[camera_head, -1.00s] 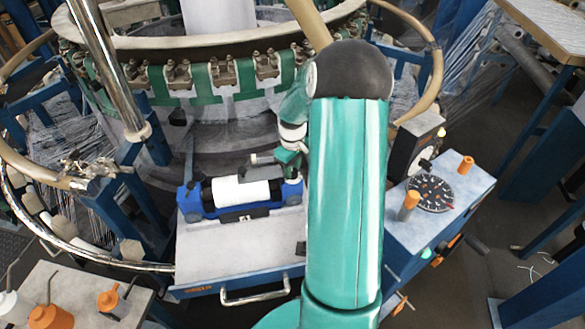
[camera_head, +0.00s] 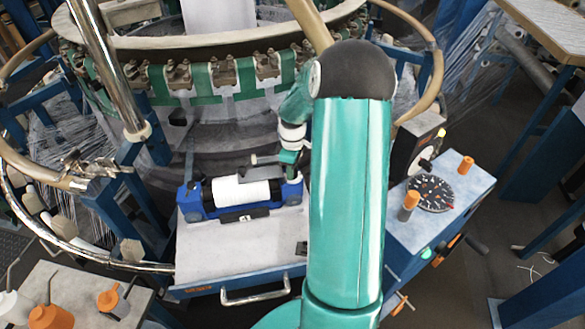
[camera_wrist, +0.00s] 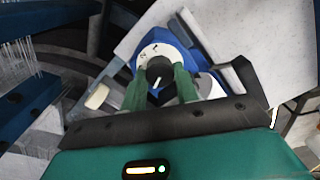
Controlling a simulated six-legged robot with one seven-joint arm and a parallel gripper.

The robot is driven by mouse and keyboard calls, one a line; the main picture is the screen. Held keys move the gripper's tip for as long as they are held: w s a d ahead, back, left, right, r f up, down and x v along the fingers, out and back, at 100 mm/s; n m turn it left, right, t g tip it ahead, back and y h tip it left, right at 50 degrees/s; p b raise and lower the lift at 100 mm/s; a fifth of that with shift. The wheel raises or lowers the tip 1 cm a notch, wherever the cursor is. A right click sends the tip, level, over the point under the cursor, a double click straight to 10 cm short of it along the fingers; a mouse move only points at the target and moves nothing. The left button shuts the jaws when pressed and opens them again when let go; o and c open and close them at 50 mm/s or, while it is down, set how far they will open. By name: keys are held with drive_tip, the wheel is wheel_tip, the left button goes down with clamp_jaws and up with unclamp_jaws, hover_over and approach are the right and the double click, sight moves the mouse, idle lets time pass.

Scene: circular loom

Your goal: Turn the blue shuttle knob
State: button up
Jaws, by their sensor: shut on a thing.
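The blue shuttle (camera_head: 209,205) lies on a light grey shelf, with a white roll (camera_head: 246,190) along its top. In the wrist view, its blue end (camera_wrist: 141,68) carries a white dial face (camera_wrist: 172,51) with dark marks and a dark round knob (camera_wrist: 160,67) at its centre. A white pointer mark shows on the knob. My gripper (camera_wrist: 159,84) has its two green fingers on either side of the knob, shut on it. In the head view, my gripper (camera_head: 289,163) is at the shuttle's right end, and my arm hides part of that area.
The grey shelf (camera_head: 235,250) has a metal handle (camera_head: 255,296) at its front. The loom ring (camera_head: 215,85) stands behind. To the right is a blue control box (camera_head: 455,200) with orange knobs and a black dial. A bench (camera_head: 90,290) with bottles is at lower left.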

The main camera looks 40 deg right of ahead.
drive_tip(key=shift+r, duration=0.1)
drive_tip(key=o, duration=0.7)
wheel_tip(320, 180, up, 14)
